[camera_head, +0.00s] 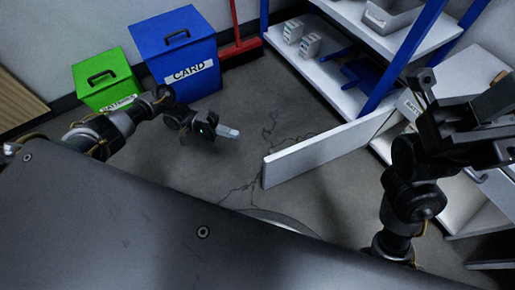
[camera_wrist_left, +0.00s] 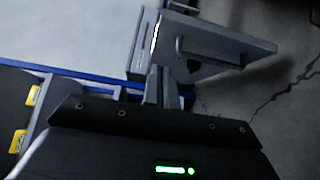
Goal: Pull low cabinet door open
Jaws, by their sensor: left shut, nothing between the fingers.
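The low cabinet (camera_head: 485,205) is at the right in the head view. Its white door (camera_head: 330,150) stands swung wide open, out over the floor to the left; no handle shows on the face towards me. My left gripper (camera_head: 230,132) is shut and empty, left of the door's free edge and apart from it. In the left wrist view its closed fingers (camera_wrist_left: 161,88) are in front of a grey panel with a bar handle (camera_wrist_left: 180,46); I cannot tell if they touch. My right gripper (camera_head: 475,115) is above the cabinet and hides part of it; its jaws are unclear.
A blue CARD bin (camera_head: 180,55) and a green bin (camera_head: 103,78) stand by the back wall, near a red broom (camera_head: 240,48). A white shelf rack with blue posts (camera_head: 405,55) stands behind the door. The cracked floor (camera_head: 235,165) between is clear.

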